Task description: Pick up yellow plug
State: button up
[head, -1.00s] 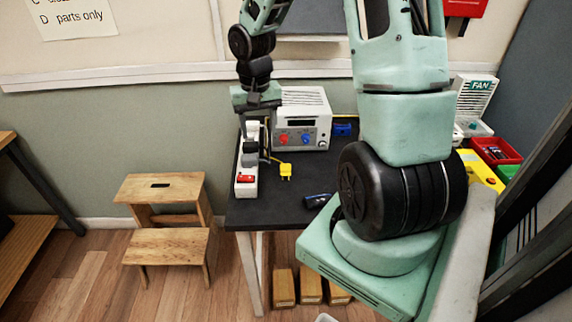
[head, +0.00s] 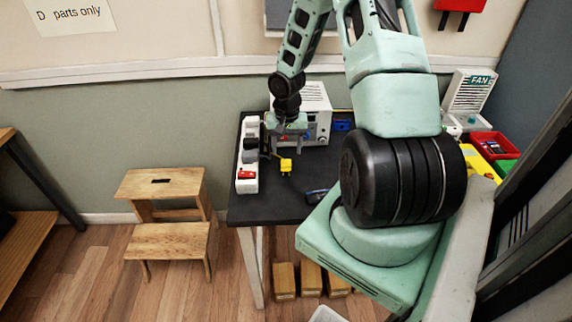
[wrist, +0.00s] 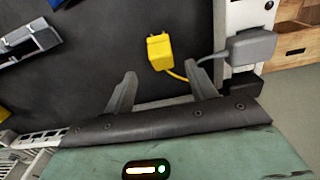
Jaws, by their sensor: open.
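The yellow plug (head: 286,166) lies on the dark table top (head: 270,207), just right of the white power strip (head: 246,185). It also shows in the wrist view (wrist: 160,52), ahead of my fingers, with its yellow cable running toward the grey plug (wrist: 250,47) on the strip. My gripper (head: 287,145) is above the table, behind the yellow plug. In the wrist view my gripper (wrist: 160,88) is open, its two fingers apart with nothing between them. The plug is beyond the fingertips, nearer the right finger, and is not touched.
A white instrument box (head: 312,98) stands at the back, partly behind my gripper. A dark blue object (head: 316,196) lies near the table's front. A blue item (head: 342,125) is at the back right. A wooden step stool (head: 165,190) stands left of the table.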

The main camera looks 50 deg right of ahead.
aim_at(286, 160)
jog(key=shift+w+f+p, duration=0.1)
jog(key=shift+f+p, duration=0.25)
jog(key=shift+f, duration=2.55)
jog(key=c, duration=1.2)
